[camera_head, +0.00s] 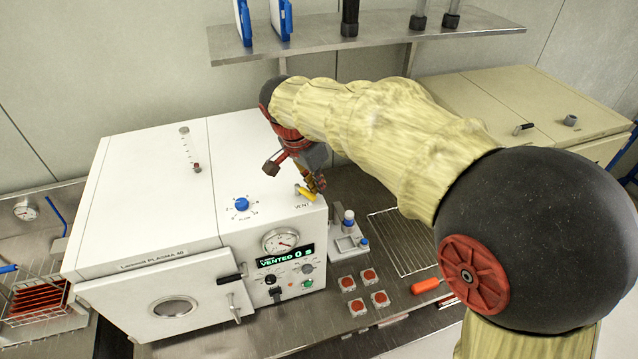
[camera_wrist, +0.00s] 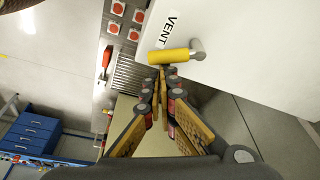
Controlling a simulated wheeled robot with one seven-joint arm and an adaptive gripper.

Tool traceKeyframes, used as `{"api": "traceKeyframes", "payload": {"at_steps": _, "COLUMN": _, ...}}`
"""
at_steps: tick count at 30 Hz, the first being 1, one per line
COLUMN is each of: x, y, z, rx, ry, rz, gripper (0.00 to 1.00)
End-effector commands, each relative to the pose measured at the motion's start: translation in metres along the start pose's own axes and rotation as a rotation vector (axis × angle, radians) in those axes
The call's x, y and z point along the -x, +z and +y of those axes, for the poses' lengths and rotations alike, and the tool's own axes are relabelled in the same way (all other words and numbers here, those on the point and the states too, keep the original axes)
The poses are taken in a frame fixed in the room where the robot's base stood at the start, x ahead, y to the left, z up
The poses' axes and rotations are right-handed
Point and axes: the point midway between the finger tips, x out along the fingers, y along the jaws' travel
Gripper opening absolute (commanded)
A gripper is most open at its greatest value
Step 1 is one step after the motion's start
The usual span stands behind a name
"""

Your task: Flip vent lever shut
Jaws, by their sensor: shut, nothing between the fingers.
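The yellow vent lever (camera_head: 306,194) sits on the top right of the white plasma machine (camera_head: 160,200), beside the printed word VENT. In the wrist view the yellow lever (camera_wrist: 168,56) sticks out sideways from its grey pivot (camera_wrist: 197,50), next to the VENT label. My gripper (camera_head: 318,186) is at the right edge of the machine top, close beside the lever. In the wrist view my gripper (camera_wrist: 160,70) has its fingertips together, just by the lever's free end. I cannot tell whether they touch it.
The machine's display (camera_head: 285,257) reads VENTED 0 s. Several red-and-white parts (camera_head: 358,306), an orange-handled tool (camera_head: 425,286) and a wire rack (camera_head: 402,240) lie on the steel bench to the right. A steel shelf (camera_head: 330,42) with blue items hangs above.

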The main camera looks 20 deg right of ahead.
Motion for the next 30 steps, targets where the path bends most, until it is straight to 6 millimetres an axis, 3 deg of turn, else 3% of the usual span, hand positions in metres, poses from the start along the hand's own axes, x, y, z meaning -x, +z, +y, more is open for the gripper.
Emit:
{"api": "traceKeyframes", "payload": {"at_steps": 14, "x": 0.005, "y": 0.019, "z": 0.006, "rx": -0.346, "ry": 0.107, "rz": -0.001, "gripper": 0.0}}
{"api": "traceKeyframes", "payload": {"at_steps": 30, "x": 0.007, "y": 0.025, "z": 0.007, "rx": -0.339, "ry": 0.105, "rz": -0.001, "gripper": 0.0}}
